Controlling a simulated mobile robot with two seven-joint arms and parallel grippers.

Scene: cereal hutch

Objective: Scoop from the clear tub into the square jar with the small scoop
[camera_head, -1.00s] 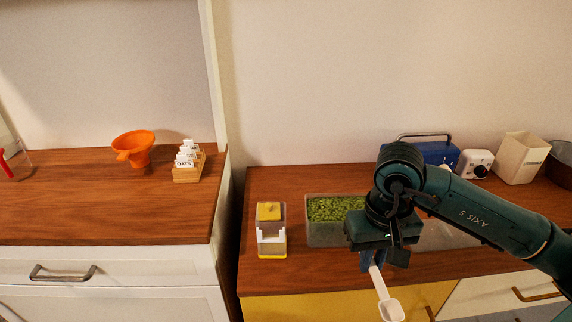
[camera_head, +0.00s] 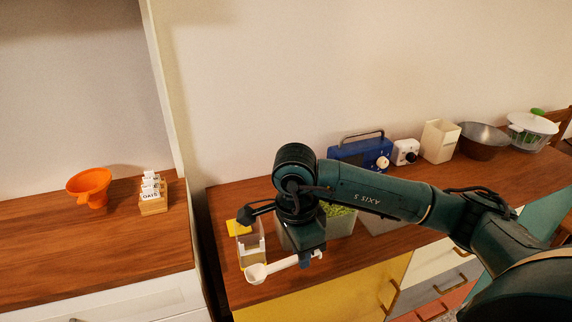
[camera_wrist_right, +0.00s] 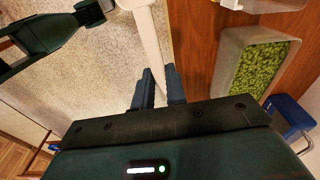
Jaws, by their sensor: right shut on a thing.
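My right gripper (camera_head: 308,258) is shut on the handle of the small white scoop (camera_head: 270,270). The scoop's bowl is at the left, in front of the square jar (camera_head: 252,246) in the picture, and looks empty. The handle also shows in the right wrist view (camera_wrist_right: 149,38). The square jar is clear with a yellow patch at its top; I cannot tell whether this is a lid. The clear tub (camera_head: 341,225) holds green pieces and is partly hidden behind my right arm. The tub shows at the right in the wrist view (camera_wrist_right: 226,70). My left gripper is not in view.
A blue box-shaped appliance (camera_head: 362,152), a small white device (camera_head: 405,152), a cream bin (camera_head: 440,141) and a metal bowl (camera_head: 483,140) stand along the wall. An orange funnel (camera_head: 89,186) and a card holder (camera_head: 152,194) are on the separate left counter (camera_head: 75,245).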

